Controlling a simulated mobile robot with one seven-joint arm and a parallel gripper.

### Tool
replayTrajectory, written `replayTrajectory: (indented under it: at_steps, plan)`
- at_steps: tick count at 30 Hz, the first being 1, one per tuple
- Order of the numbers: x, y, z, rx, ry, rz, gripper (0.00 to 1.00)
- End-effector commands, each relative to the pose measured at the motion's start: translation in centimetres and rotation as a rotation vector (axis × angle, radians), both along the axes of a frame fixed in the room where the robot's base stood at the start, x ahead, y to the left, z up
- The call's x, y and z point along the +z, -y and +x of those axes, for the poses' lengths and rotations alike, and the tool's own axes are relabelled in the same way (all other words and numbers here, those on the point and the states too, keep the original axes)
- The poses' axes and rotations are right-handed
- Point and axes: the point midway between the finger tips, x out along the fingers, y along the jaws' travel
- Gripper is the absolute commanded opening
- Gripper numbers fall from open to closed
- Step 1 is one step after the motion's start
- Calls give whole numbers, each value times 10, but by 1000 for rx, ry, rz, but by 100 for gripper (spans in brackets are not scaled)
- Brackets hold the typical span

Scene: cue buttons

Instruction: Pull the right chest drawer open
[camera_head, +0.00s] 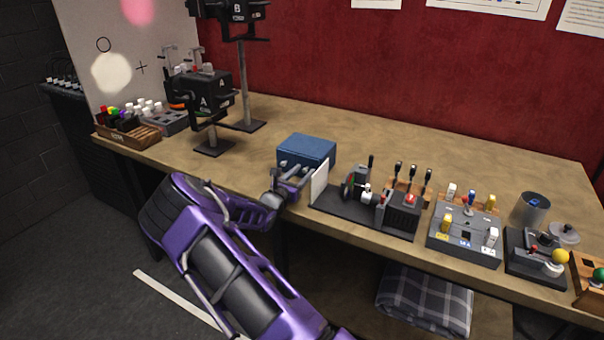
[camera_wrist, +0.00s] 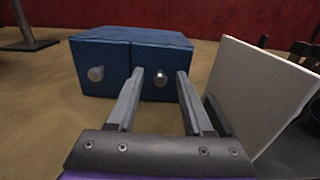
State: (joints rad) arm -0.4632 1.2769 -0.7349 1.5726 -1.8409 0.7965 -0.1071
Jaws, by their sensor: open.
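A small blue chest (camera_head: 306,152) stands on the workbench in the head view, just beyond my gripper (camera_head: 292,176). The wrist view shows its front with two drawers side by side, each with a round metal knob. The left drawer (camera_wrist: 95,58) and the right drawer (camera_wrist: 150,62) both look closed. My gripper (camera_wrist: 158,82) is open and empty. Its two fingers point at the chest, with the right drawer's knob (camera_wrist: 160,78) in the gap between the fingertips as seen from the wrist. Whether the fingertips reach the knob's depth is unclear.
A pale upright panel (camera_wrist: 262,92) stands close to the right finger. Right of it on the bench (camera_head: 400,135) are a black lever unit (camera_head: 403,215) and a grey switch box (camera_head: 465,238). Stand-mounted lamps (camera_head: 210,98) are at the left. Bare bench lies behind the chest.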

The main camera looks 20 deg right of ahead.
Motion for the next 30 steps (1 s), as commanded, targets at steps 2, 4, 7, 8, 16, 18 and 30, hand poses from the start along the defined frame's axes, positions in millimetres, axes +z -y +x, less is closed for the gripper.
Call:
replayTrajectory:
  at_steps: [2, 4, 7, 8, 16, 18, 30]
  plan:
    - [0, 0, 0, 0, 0, 0, 51]
    - [0, 0, 0, 0, 0, 0, 47]
    - [0, 0, 0, 0, 0, 0, 29]
    - [0, 0, 0, 0, 0, 0, 24]
    - [0, 0, 0, 0, 0, 0, 0]
    - [0, 0, 0, 0, 0, 0, 0]
    - [0, 0, 0, 0, 0, 0, 0]
